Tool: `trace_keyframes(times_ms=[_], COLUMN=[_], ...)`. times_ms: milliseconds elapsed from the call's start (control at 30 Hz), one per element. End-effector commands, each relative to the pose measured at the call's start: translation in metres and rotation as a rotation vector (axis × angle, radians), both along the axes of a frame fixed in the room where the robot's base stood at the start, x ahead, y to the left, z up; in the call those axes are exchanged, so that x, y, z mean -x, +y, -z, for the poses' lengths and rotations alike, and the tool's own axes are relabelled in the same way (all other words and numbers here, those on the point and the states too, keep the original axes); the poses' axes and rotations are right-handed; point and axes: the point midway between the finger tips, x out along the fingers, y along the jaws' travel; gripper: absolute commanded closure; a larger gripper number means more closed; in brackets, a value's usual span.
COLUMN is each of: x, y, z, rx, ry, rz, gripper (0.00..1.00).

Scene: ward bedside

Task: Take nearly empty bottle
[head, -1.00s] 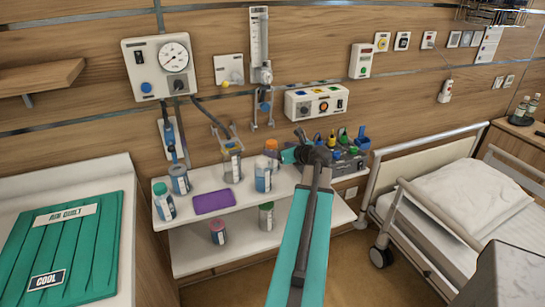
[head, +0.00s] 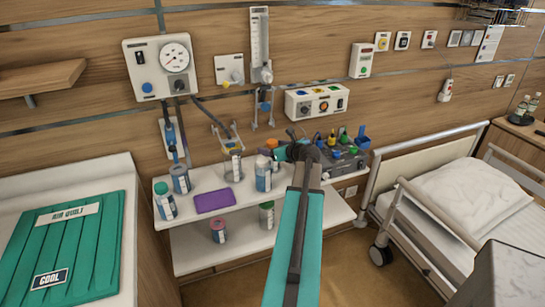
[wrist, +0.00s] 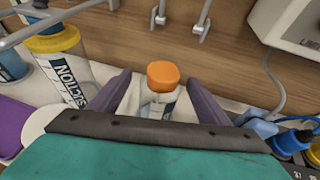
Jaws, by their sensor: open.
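Several bottles stand on the white shelf. A bottle with an orange cap (wrist: 163,75) is between the two purple fingers of my gripper (wrist: 158,84) in the wrist view. The fingers are open, one on each side, with visible gaps, and my gripper's body hides the bottle's lower part. In the head view, an orange cap (head: 271,144) shows behind a white-and-blue labelled bottle (head: 263,177). A larger bottle labelled "SUCTION" (wrist: 68,72) stands left of my gripper. Bottles with a teal cap (head: 164,201) and a blue cap (head: 180,179) stand at the shelf's left. I cannot tell any bottle's fill level.
A purple pad (head: 214,200) lies on the upper shelf. Pink-capped (head: 218,231) and green-capped (head: 266,215) bottles stand on the lower shelf. A grey caddy (head: 345,163) holds small bottles at right. Wall rails and hooks (wrist: 160,14) are close behind. A bed (head: 440,200) stands right.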

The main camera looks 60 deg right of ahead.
Motion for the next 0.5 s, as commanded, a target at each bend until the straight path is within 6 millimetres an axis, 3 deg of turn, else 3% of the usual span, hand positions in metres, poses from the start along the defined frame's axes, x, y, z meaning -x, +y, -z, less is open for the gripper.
trace_keyframes(times_ms=[500], x=[-0.037], y=[-0.020], z=[0.015], rx=[0.000], ry=[0.001], rz=[0.001], gripper=[0.29])
